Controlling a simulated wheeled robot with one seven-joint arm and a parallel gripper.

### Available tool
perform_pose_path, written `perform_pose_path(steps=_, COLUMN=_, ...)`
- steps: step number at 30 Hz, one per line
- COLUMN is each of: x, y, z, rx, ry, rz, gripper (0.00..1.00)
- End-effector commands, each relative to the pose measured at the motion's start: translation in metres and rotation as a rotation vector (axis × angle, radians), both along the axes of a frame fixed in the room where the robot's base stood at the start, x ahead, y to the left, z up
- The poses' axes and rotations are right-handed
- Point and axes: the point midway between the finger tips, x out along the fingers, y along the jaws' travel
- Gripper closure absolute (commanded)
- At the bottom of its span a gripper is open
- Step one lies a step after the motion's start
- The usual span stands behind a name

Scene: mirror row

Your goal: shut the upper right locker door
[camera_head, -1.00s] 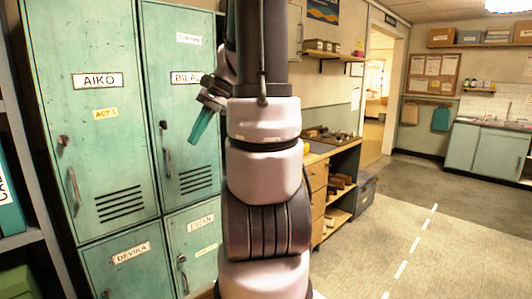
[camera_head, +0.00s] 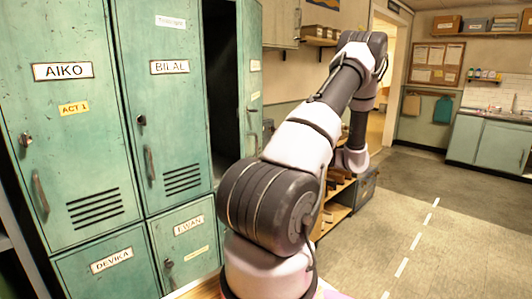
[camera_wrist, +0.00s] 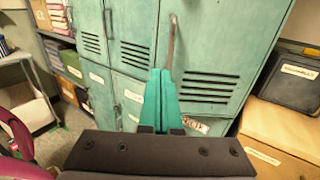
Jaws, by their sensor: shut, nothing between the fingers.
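The upper right locker door (camera_head: 250,80) stands open beside a dark compartment (camera_head: 220,70) in the head view. Its face shows at a steep slant, with small labels and a handle. In the wrist view a large teal door (camera_wrist: 220,50) with a long handle and vent slots fills the right middle; it looks like this same door. My gripper (camera_wrist: 160,78) is shut and empty, with its teal fingers pointing toward the doors. The fingertips lie just below the handle in the picture; whether they touch the door I cannot tell. My gripper is hidden in the head view.
The AIKO door (camera_head: 62,110) and BILAL door (camera_head: 170,100) are closed at left. Open floor (camera_head: 400,220) lies at right.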

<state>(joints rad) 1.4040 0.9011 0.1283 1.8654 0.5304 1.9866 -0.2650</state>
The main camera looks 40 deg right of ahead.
Motion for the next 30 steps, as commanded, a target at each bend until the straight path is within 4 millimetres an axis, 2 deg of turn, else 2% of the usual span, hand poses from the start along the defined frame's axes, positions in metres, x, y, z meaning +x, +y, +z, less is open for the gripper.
perform_pose_path(steps=5, x=0.02, y=0.016, z=0.001, rx=-0.001, ry=0.001, rz=0.006, gripper=1.0)
perform_pose_path(steps=18, x=0.092, y=0.068, z=0.001, rx=-0.001, ry=0.002, rz=0.007, gripper=1.0)
perform_pose_path(steps=24, x=0.108, y=0.079, z=0.0, rx=-0.003, ry=0.002, rz=0.004, gripper=1.0)
perform_pose_path(steps=30, x=0.111, y=0.082, z=0.0, rx=-0.003, ry=0.002, rz=0.004, gripper=1.0)
